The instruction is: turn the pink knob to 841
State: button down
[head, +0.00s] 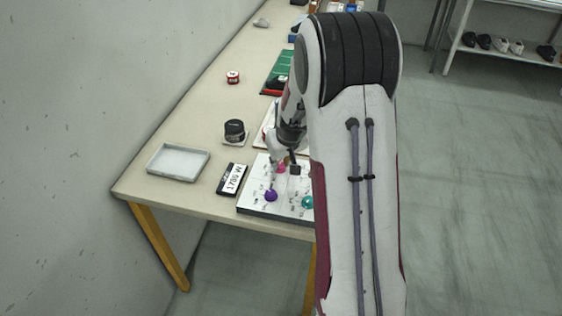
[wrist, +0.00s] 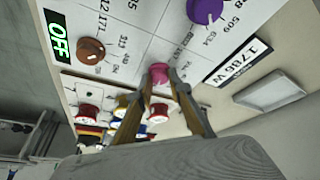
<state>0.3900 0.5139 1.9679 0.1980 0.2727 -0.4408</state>
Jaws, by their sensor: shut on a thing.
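The pink knob (wrist: 159,72) sits on a white panel (wrist: 135,12) of numbered dials. My gripper (wrist: 161,80) has its two fingers closed around the pink knob, one on each side. In the head view the pink knob (head: 281,169) shows partly below my gripper (head: 283,163), near the back of the panel (head: 252,202). The marks around the pink knob and its pointer are hidden or too small to read, so I cannot tell its setting.
The panel also bears a purple knob (wrist: 204,10), a brown knob (wrist: 91,51), a teal knob (head: 307,202) and a green OFF sign (wrist: 57,35). A plate reading 1786 W (head: 231,179), an empty tray (head: 178,162) and a black jar (head: 234,131) lie to the left.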

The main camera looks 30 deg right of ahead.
jog(key=shift+n+y, duration=0.3)
jog(key=shift+n, duration=0.2)
dwell(0.4)
jog(key=c, duration=1.8)
grip_release()
jog(key=shift+c, duration=0.2)
jog(key=shift+s+r, duration=0.1)
jog(key=shift+r, duration=0.05)
jog(key=v, duration=1.1)
jog(key=shift+s+r, duration=0.2)
jog(key=shift+r, duration=0.1)
